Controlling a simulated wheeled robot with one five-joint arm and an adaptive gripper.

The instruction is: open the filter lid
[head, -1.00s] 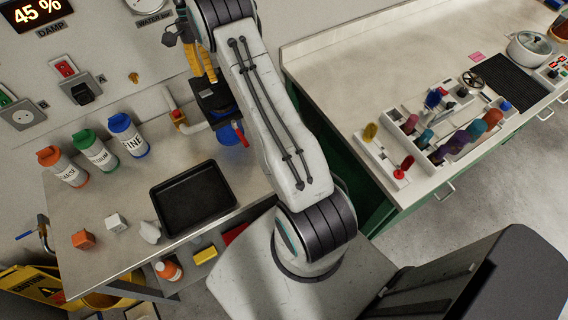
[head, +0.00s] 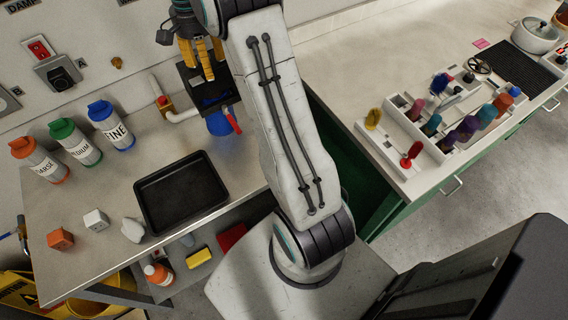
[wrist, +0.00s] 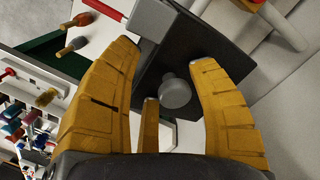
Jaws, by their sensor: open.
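My gripper (head: 207,72) has yellow fingers and is open above a dark square box (head: 222,99) at the back of the left bench. In the wrist view, a dark flat lid (wrist: 216,46) with a round grey knob (wrist: 174,93) lies beyond the fingers. The knob shows between the spread fingers of my gripper (wrist: 165,58), and no finger visibly grips it. The lid looks closed, though the fingers hide part of it. A blue bowl-like part (head: 219,123) hangs under the box, with a red lever (head: 232,119) beside it.
A pipe with an orange fitting (head: 165,104) runs to the box from the wall. A black tray (head: 181,192) lies in front. Orange, green and blue-capped bottles (head: 76,142) stand at left. The right counter (head: 335,62) holds an organizer (head: 402,130).

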